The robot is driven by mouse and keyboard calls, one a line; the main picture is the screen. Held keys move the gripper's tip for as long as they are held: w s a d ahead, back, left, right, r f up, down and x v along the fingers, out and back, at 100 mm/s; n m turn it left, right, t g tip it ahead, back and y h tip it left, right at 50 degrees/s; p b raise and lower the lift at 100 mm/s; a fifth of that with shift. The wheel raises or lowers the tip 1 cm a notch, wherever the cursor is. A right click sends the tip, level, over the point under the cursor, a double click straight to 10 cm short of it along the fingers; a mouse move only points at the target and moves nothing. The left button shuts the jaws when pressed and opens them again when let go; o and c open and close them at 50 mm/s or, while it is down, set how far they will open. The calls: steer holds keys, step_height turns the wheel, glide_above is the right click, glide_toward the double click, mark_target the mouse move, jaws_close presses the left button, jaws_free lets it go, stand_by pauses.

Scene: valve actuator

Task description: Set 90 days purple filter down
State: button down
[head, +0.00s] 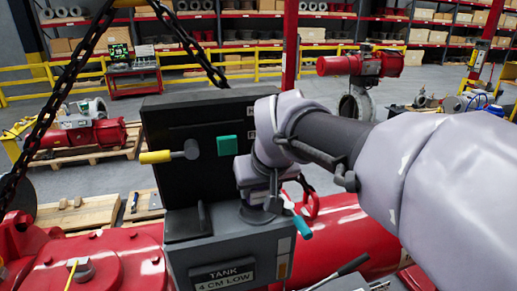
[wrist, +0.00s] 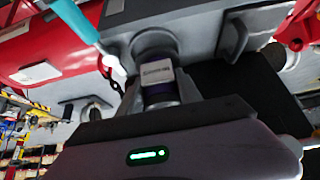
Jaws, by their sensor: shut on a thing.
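The purple filter (wrist: 158,82) shows in the wrist view as a small cylinder with a white label and a dark purple band. My gripper (wrist: 160,98) is shut on it, with a finger on each side. The filter's far end is close to a round grey fitting (wrist: 153,42) on the grey housing; I cannot tell whether they touch. In the head view my gripper (head: 262,200) is low in front of the dark panel, above the grey box marked "TANK 4 CM LOW" (head: 222,274). The filter cannot be made out clearly there.
A teal-handled lever (head: 300,224) is right beside my gripper; it also shows in the wrist view (wrist: 76,20).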

step_height(320, 180, down, 3)
steer(key=shift+s+a+r+b, duration=0.1)
steer(key=shift+s+a+b, duration=0.05)
steer(key=shift+b, duration=0.4)
steer(key=shift+w+d, duration=0.25)
steer(key=shift+w, duration=0.1)
steer(key=c, duration=1)
jaws_free()
steer(key=shift+c, duration=0.2)
steer(key=shift+o, duration=1.1)
steer(key=shift+r, duration=0.1)
steer(key=shift+s+a, duration=0.1)
steer(key=shift+s, duration=0.1)
steer(key=shift+r+p, duration=0.4)
steer(key=shift+p, duration=0.15)
steer(key=d+p+v, duration=0.1)
steer(key=p+v, duration=0.5)
steer(key=v, duration=0.5)
steer(key=s+d+f+m, duration=0.4)
steer(key=s+f, duration=0.1)
steer(key=s, duration=0.4)
steer(key=s+d+f+m, duration=0.4)
steer(key=s+f, duration=0.1)
steer(key=s, duration=0.4)
step_height(320, 180, down, 45)
steer(key=w+b, duration=0.1)
steer(key=b, duration=4.4)
steer(key=shift+a+g+b, duration=0.15)
steer(key=shift+g+b, duration=0.15)
